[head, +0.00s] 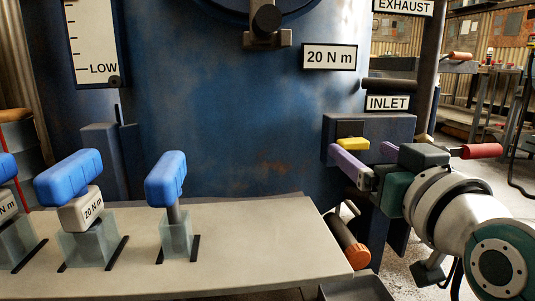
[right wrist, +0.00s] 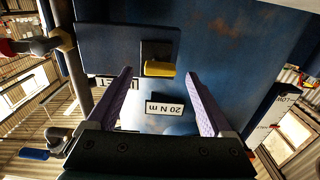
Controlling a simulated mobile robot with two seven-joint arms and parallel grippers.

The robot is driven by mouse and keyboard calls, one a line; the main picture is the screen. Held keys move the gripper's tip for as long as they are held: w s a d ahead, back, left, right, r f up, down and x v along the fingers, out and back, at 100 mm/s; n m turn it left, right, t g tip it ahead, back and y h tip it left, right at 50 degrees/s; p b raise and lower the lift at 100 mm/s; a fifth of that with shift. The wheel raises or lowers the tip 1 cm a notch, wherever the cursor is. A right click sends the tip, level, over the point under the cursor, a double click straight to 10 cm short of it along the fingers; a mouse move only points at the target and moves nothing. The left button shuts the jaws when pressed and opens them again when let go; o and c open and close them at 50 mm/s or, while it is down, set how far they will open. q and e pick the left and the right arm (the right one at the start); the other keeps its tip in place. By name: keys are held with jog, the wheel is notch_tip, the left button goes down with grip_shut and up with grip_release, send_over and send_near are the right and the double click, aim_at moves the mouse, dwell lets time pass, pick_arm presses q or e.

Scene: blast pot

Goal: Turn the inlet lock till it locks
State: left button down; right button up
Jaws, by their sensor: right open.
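The inlet lock is a small yellow tab (head: 352,144) on a dark box (head: 385,127) below the INLET sign (head: 388,103) on the blue pot. My right gripper (head: 368,164) is in front of that box, its two purple fingers spread wide and empty. In the right wrist view the yellow tab (right wrist: 160,69) shows in the gap between the fingertips (right wrist: 160,75), touching neither finger. It looks a little beyond the tips, with its long side across the gap. My left gripper is out of view.
A bench (head: 290,235) at the lower left holds several blue-handled tools in clear stands, including a blue T-handle (head: 166,178). A red handle (head: 482,151) sticks out right of the box. An orange-ended cylinder (head: 352,246) is below my right gripper.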

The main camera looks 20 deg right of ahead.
aim_at(351, 143)
jog(key=shift+b+x, duration=0.35)
jog(key=shift+x, duration=1.05)
jog(key=shift+c, duration=0.2)
grip_shut()
